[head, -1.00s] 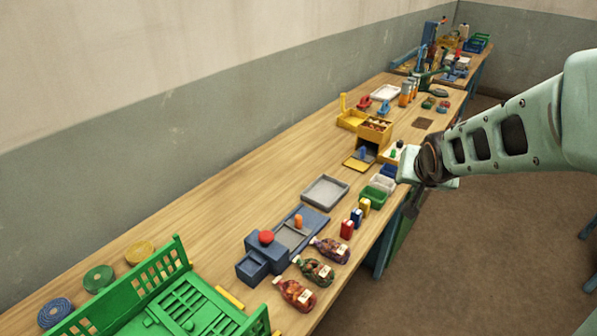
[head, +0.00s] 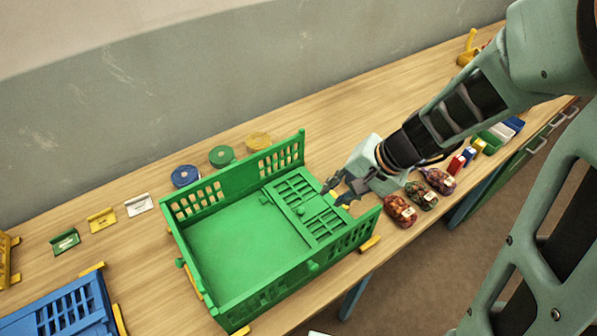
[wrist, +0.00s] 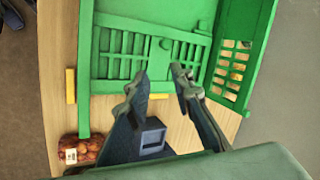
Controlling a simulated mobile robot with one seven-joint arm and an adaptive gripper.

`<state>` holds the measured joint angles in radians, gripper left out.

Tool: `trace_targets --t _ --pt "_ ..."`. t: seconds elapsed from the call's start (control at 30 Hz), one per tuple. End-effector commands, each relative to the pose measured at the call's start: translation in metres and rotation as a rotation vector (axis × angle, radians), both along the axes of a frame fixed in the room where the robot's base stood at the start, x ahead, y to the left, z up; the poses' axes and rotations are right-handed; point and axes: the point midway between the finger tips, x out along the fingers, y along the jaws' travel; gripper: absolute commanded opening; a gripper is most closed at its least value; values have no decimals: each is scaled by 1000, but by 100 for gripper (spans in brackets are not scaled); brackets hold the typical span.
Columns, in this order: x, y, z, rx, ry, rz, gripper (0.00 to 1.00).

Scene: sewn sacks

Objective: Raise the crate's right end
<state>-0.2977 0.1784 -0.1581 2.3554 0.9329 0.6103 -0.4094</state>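The green crate (head: 245,240) stands on the bench with its two long slatted sides upright. My gripper (head: 338,192) is at the crate's right end, above or beside the panel's outer edge. In the wrist view my gripper (wrist: 161,78) has its fingers apart with nothing between them; the right fingertip overlaps the panel's edge, and I cannot tell if it touches.
Yellow blocks (head: 370,243) sit around the crate's base. Filled bags (head: 400,210) lie to the right, close to my wrist. Tape rolls (head: 222,156) lie behind the crate. A blue crate (head: 65,310) is at lower left.

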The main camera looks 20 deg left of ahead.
Motion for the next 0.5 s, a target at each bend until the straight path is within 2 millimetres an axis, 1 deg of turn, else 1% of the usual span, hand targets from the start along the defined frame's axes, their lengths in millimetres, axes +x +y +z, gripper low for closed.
trace_targets --t 0.17,0.27,0.37,0.5 --pt "-3 10 -3 33 13 0 21" --pt "-3 15 -10 34 15 1 21" --pt "-2 22 -24 33 17 1 21" --pt "1 34 -47 32 17 1 21"
